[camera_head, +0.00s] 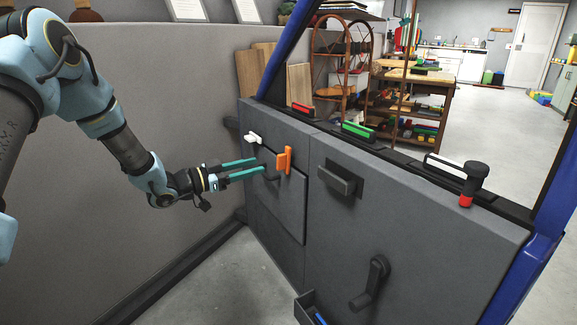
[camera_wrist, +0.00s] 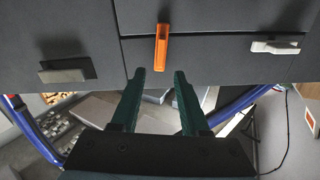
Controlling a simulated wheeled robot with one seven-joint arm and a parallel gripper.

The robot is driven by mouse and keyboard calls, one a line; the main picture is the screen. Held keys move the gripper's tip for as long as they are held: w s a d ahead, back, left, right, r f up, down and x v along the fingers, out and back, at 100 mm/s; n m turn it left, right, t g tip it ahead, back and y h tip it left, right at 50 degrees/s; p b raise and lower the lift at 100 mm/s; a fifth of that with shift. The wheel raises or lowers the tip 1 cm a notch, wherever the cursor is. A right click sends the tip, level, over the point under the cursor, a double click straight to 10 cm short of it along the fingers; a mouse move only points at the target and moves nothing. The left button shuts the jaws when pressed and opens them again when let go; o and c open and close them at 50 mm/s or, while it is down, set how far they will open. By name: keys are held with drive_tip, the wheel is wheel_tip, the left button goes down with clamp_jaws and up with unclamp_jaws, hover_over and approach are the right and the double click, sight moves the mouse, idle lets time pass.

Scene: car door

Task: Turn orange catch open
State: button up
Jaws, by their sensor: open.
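The orange catch (camera_head: 284,160) is an upright bar on the grey door panel, near the upper left. In the wrist view the orange catch (camera_wrist: 162,47) stands lengthwise up the picture, just past the fingertips and roughly centred between them. My gripper (camera_head: 260,165) has two long teal fingers pointing at the panel, just left of the catch. In the wrist view my gripper (camera_wrist: 158,76) is open and a gap shows between the fingers, with nothing in it. I cannot tell the exact distance from fingertips to catch.
A white catch (camera_head: 254,138) sits close by on the same panel. A dark grey handle (camera_head: 340,179) and a crank (camera_head: 370,284) are to the right. Red (camera_head: 302,109) and green (camera_head: 358,131) parts lie along the top edge. An open drawer (camera_head: 305,309) juts out low down.

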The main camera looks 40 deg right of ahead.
sight(281, 159)
drive_tip(key=x, duration=0.9)
drive_tip(key=shift+d, duration=0.15)
clamp_jaws()
